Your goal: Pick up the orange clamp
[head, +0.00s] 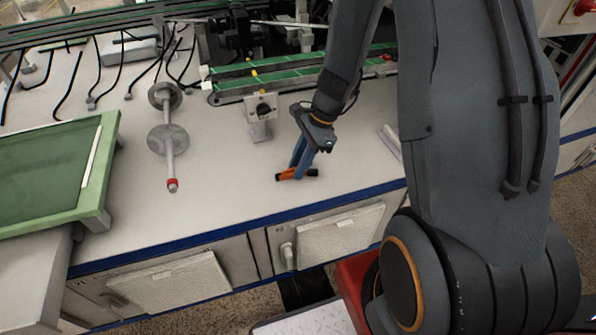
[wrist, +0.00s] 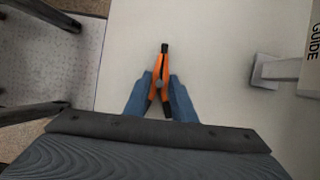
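The orange clamp (head: 290,174) with black ends lies on the white bench top near its front edge. My gripper (head: 301,172) reaches down to it with its two blue fingers. In the wrist view the clamp (wrist: 160,72) points away from me, its black tip beyond the fingertips and its handles between the fingers. My gripper (wrist: 161,82) has one finger on each side of the clamp, very near it. I cannot tell whether both fingers touch it. Part of the clamp is hidden behind the fingers in the head view.
A small grey stand (head: 261,120) is just behind the clamp, left of my arm. A metal rod with discs (head: 168,140) and a green-framed tray (head: 104,150) are to the left. Green-striped rails (head: 285,72) run behind. The bench between rod and clamp is clear.

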